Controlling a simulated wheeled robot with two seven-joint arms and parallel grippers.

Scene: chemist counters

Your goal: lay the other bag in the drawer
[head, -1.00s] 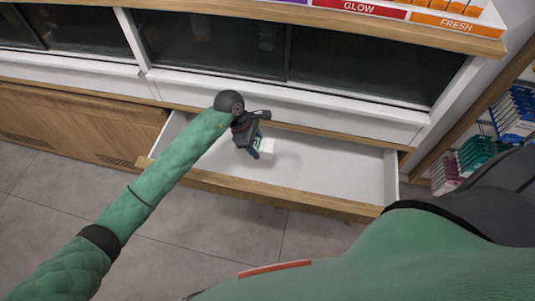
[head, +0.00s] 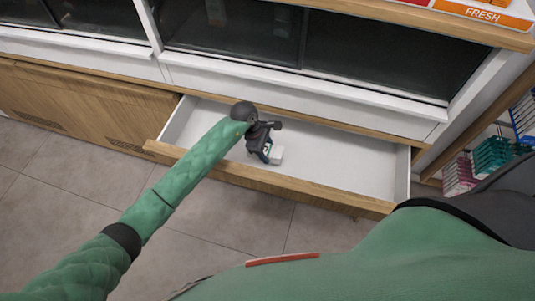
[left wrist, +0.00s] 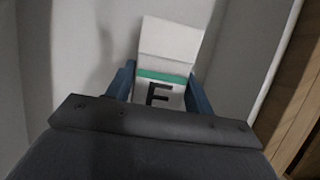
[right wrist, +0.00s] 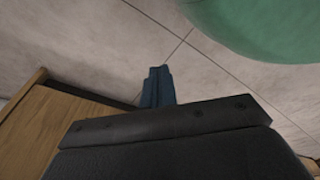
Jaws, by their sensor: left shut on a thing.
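The drawer (head: 345,160) stands open below the counter, with a white interior and a wooden front. My left gripper (head: 266,153) is inside its outline, towards the left part. It is shut on a small white bag (head: 277,155). In the left wrist view the bag (left wrist: 170,50) has a green band and a large dark letter, and sits between the blue fingers (left wrist: 158,92). The bag is low in the drawer; whether it touches the floor I cannot tell. My right gripper (right wrist: 157,88) shows only in the right wrist view, its fingers together and empty, over floor tiles.
The drawer's wooden front (head: 300,190) lies close under my left arm. The drawer's right side is bare. A counter with dark glass panes (head: 370,65) rises behind it. Shelves with coloured packs (head: 490,155) stand at the right.

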